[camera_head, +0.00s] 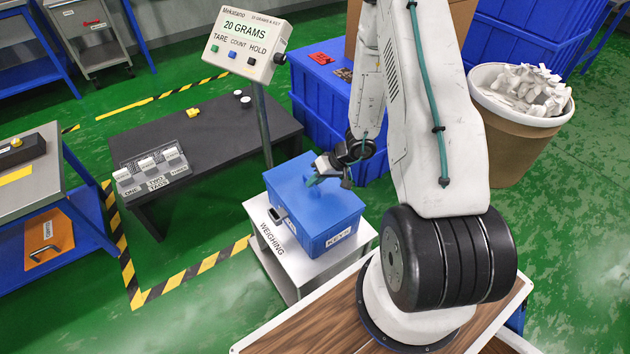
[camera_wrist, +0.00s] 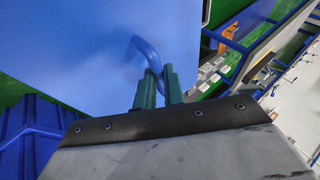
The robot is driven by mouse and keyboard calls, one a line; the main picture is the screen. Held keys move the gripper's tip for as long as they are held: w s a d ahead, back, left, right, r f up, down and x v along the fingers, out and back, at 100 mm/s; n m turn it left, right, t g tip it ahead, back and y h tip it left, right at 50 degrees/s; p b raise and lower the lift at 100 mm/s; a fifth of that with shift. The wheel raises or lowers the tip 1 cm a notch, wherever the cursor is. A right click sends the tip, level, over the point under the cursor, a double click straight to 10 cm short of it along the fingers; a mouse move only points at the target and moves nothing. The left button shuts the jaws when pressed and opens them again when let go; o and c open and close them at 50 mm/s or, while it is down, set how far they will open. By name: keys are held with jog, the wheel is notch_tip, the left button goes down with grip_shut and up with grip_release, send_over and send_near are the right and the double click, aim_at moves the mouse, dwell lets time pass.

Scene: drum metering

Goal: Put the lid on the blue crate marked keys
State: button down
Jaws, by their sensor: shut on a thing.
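The blue crate (camera_head: 336,238) marked KEYS stands on the weighing platform in the head view. A flat blue lid (camera_head: 295,193) lies level over its top; whether it is fully seated or slightly raised I cannot tell. My gripper (camera_head: 316,179) is above the lid, its green fingers shut on the lid's curved blue handle. In the wrist view the fingers (camera_wrist: 160,85) close on the handle (camera_wrist: 148,52), with the lid's flat face (camera_wrist: 90,55) filling the upper left. The crate's inside is hidden.
A display on a post (camera_head: 246,43) reads 20 GRAMS. A dark table (camera_head: 215,140) with white blocks (camera_head: 160,162) stands to the left. Blue bins (camera_head: 318,95) and a brown drum of white pieces (camera_head: 520,115) stand behind and right.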

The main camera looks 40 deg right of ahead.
jog(key=shift+f, duration=0.6)
dwell(0.8)
jog(key=c, duration=0.9)
grip_release()
jog(key=shift+c, duration=0.2)
notch_tip(320, 180, up, 7)
dwell(0.4)
dwell(0.5)
